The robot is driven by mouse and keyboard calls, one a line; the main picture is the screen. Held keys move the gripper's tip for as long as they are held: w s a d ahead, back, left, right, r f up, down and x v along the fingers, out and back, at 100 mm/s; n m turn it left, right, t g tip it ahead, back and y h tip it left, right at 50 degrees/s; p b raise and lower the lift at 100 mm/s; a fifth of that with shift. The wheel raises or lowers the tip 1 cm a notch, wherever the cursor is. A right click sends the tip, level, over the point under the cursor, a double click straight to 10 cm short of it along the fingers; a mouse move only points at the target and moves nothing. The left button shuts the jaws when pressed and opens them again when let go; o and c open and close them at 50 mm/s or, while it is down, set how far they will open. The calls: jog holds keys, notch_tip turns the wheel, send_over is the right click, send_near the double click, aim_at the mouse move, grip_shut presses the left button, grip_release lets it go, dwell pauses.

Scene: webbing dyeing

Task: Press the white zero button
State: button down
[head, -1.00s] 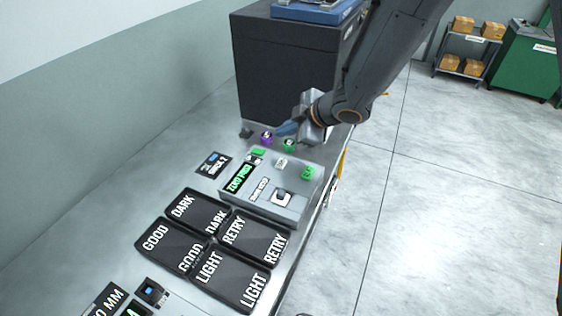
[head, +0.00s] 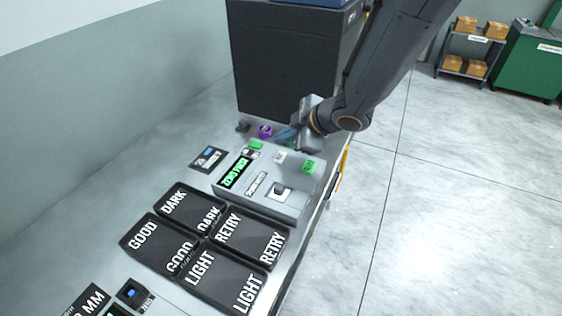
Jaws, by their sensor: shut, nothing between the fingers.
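A grey instrument box (head: 292,206) sits on the bench with a lit green display (head: 236,172). A small white button (head: 280,157) is on its top toward the back, left of a green button (head: 310,167). I take the white one for the zero button; its marking is too small to read. My gripper (head: 284,136) is shut and empty, its bluish fingertips just behind and above the box's back edge. They appear apart from the white button, which is in plain view.
A black switch (head: 279,190) is on the box's front part. Black labelled trays (head: 236,278) stand in front. A large dark cabinet (head: 284,65) stands behind. A purple item (head: 265,131) is left of my fingertips. Open floor lies to the right.

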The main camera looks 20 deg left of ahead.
aim_at(283, 161)
jog(key=shift+f+b, duration=1.1)
jog(key=shift+f, duration=0.5)
jog(key=shift+f, duration=0.1)
dwell(0.7)
jog(key=shift+f+b, duration=0.3)
jog(key=shift+f+b, duration=0.35)
jog(key=shift+f, duration=0.15)
dwell(0.7)
jog(key=shift+r, duration=0.1)
jog(key=shift+r+p, duration=0.8)
jog(key=shift+p, duration=0.25)
notch_tip(283, 161, up, 5)
jog(key=p, duration=0.5)
dwell(0.6)
